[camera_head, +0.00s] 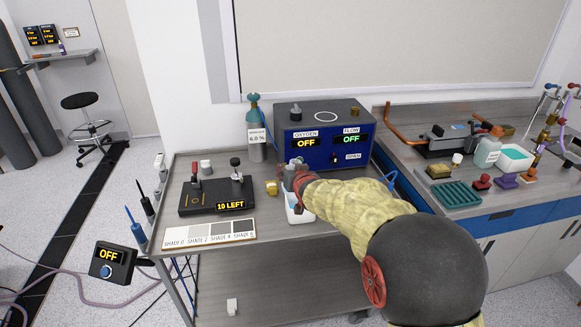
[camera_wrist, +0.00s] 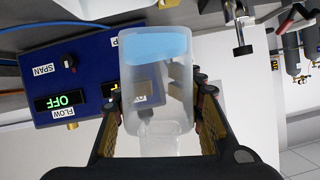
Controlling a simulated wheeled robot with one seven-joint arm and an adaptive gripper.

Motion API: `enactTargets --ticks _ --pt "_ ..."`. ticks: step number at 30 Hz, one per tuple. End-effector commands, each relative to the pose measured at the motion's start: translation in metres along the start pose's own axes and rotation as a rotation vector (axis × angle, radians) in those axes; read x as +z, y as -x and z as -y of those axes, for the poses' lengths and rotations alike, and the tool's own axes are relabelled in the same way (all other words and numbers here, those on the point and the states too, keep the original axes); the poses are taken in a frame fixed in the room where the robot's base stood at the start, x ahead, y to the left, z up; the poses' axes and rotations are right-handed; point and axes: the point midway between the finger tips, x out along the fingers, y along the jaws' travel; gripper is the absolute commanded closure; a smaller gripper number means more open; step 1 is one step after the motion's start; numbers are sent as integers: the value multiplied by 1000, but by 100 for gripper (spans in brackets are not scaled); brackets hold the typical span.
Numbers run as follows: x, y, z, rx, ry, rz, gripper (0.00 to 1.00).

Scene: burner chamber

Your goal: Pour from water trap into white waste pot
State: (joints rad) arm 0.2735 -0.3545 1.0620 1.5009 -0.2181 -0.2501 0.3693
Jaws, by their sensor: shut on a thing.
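My gripper (camera_wrist: 160,110) is shut on the water trap (camera_wrist: 155,88), a clear, frosted vessel with a band of light blue liquid at one end. The wrist picture is upside down, so the blue band lies at the trap's lower end and the trap looks about upright. In the head view my gripper (camera_head: 296,174) is over the cart, in front of the blue analyser. A pale container (camera_head: 299,212) shows just below it, partly hidden. I cannot tell whether this is the trap or the white waste pot. No pouring stream is visible.
The blue analyser (camera_head: 322,135) reads OFF twice, with a gas cylinder (camera_head: 255,135) to its left. A black device reading "10 LEFT" (camera_head: 215,196) and a shade card (camera_head: 208,235) lie on the cart's left. A brass piece (camera_head: 272,188) sits close left of my gripper.

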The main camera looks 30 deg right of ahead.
Motion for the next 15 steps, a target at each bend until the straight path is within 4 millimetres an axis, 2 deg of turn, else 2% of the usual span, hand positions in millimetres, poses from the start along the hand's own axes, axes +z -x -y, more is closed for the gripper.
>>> enactTargets --ticks 15 --pt "-2 2 5 -28 -68 5 100"
